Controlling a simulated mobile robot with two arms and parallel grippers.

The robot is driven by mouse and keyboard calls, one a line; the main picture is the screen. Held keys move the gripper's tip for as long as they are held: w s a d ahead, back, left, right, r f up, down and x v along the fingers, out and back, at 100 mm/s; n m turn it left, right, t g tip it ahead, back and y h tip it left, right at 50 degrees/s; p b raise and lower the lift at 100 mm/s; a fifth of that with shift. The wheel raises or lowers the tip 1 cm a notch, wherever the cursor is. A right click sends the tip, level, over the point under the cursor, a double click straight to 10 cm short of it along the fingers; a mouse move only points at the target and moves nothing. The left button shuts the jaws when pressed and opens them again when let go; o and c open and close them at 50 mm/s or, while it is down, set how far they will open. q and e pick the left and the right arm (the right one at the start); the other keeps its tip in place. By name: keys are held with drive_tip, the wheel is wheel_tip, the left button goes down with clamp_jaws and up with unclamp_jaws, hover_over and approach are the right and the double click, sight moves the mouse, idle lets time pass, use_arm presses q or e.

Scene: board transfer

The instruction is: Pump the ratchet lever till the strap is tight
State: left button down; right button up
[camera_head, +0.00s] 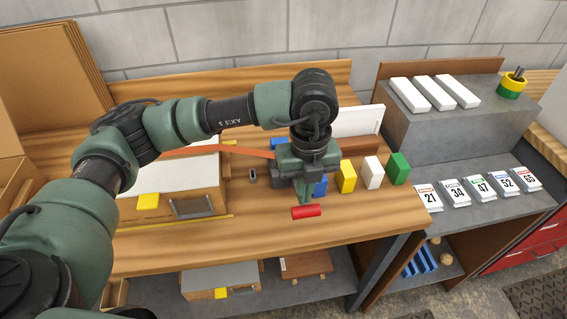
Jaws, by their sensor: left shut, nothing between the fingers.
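An orange strap (225,149) runs across a white-topped wooden case (150,172) to a spot behind my left gripper. My left gripper (304,201) points down, shut and empty, right behind a red handle (306,211), which looks like the ratchet lever's grip. Whether the fingers touch the handle I cannot tell. The ratchet body is mostly hidden by the gripper. How tight the strap is cannot be made out. My right gripper is not in view.
Blue, yellow (347,176), white and green blocks (398,168) stand just right of the gripper. A grey shelf (445,130) with white bars and numbered cards is further right. The bench front (300,238) is clear.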

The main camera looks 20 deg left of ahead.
use_arm(q)
drive_tip(key=r, duration=0.1)
drive_tip(key=s+r+p, duration=0.1)
drive_tip(key=r, duration=0.1)
drive_tip(key=d+r, duration=0.1)
drive_tip(key=shift+s+d+r+p, duration=0.1)
drive_tip(key=shift+s+r+p, duration=0.2)
drive_tip(key=shift+p, duration=0.1)
drive_tip(key=shift+w+a+r+p, duration=0.1)
drive_tip(key=shift+w+r+p, duration=0.1)
drive_tip(key=shift+r+p, duration=0.25)
drive_tip(key=shift+w+a+r+p, duration=0.1)
drive_tip(key=shift+w+r+p, duration=0.1)
drive_tip(key=shift+r, duration=0.35)
drive_tip(key=shift+s+r, duration=0.25)
drive_tip(key=shift+r, duration=0.05)
drive_tip(key=shift+w+f, duration=0.1)
drive_tip(key=shift+w, duration=0.05)
